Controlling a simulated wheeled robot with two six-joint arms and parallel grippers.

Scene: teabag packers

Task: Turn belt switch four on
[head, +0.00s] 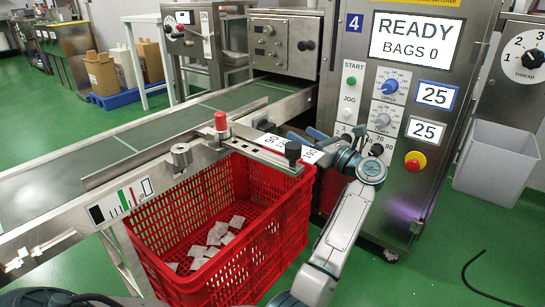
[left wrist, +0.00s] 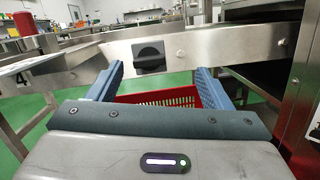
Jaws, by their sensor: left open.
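A black rotary switch (left wrist: 150,56) sits on the steel conveyor rail (left wrist: 210,45) in the left wrist view. Its grip bar looks roughly level. Nothing is between the fingers; I cannot tell how close the tips are. In the head view my left gripper (head: 304,134) is at the rail's right end, beside the machine marked 4 (head: 354,22). I cannot make out the switch there. My right gripper is not seen.
A red crate (head: 245,262) with several white teabags stands under the rail; its rim also shows in the wrist view (left wrist: 160,96). The machine panel has knobs and a red emergency button (head: 415,162). A grey bin (head: 497,160) stands right. The green belt (head: 110,150) runs behind the rail.

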